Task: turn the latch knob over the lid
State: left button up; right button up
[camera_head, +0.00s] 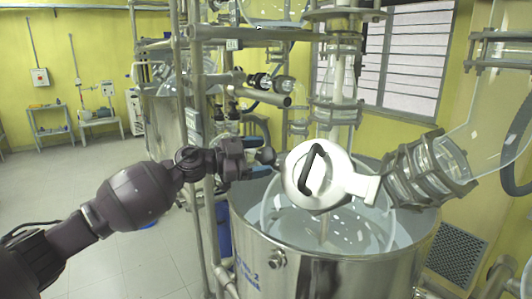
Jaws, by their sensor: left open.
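The lid (330,188) is a white disc with a black curved handle (311,170). It sits above the open-topped steel vessel, in the middle of the view. A small dark round knob (266,155), which looks like the latch knob, shows at the lid's left edge. My left arm comes in from the left, and my left gripper (257,158) is open at this knob, its fingers pointing right. I cannot tell whether the fingers touch the knob, since both are dark and small. My right gripper is not in view.
A steel vessel (330,272) stands below the lid. A flanged glass pipe (430,168) is close on the lid's right. Upright steel frame pipes (200,120) stand behind my left wrist. The floor (80,180) at the left is free.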

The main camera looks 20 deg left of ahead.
pick_arm(q)
jog(key=shift+x, duration=0.9)
